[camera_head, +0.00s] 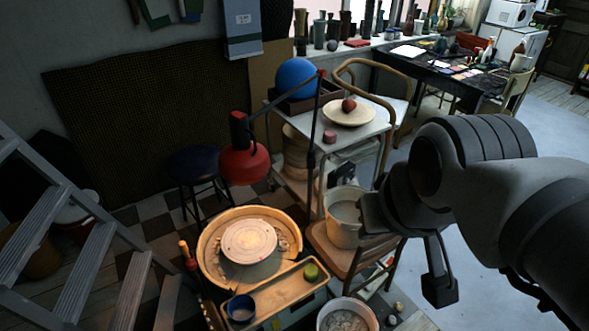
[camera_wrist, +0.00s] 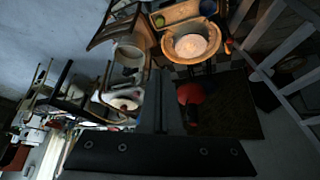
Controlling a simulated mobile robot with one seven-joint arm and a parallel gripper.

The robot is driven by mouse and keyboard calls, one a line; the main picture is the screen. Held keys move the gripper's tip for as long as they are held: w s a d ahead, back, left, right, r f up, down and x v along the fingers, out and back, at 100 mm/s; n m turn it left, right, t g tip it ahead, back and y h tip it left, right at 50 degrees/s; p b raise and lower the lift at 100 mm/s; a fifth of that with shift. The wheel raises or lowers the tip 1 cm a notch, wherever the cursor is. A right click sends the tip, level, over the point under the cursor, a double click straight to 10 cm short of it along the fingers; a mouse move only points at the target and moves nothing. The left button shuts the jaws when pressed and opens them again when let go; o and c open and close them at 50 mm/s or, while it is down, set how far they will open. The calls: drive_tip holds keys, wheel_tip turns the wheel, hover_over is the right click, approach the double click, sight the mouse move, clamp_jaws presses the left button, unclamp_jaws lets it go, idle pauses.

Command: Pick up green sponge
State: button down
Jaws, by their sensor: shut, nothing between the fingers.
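The green sponge (camera_head: 312,272) is a small rounded green lump on the right part of a tan wooden tray (camera_head: 272,296), in front of the pottery wheel. It also shows small at the top of the wrist view (camera_wrist: 160,21). My gripper (camera_head: 440,288) hangs in the air to the right of the tray, apart from the sponge. In the wrist view its fingers (camera_wrist: 161,98) are together with nothing between them.
A blue cup (camera_head: 241,308) stands at the tray's left end. The wheel (camera_head: 249,240) lies behind the tray. A pale bucket (camera_head: 343,215) on a chair and another bucket (camera_head: 347,316) stand nearby. A red lamp (camera_head: 243,164) overhangs the wheel. A ladder (camera_head: 60,225) is at left.

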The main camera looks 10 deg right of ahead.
sight(311, 270)
idle(0.3)
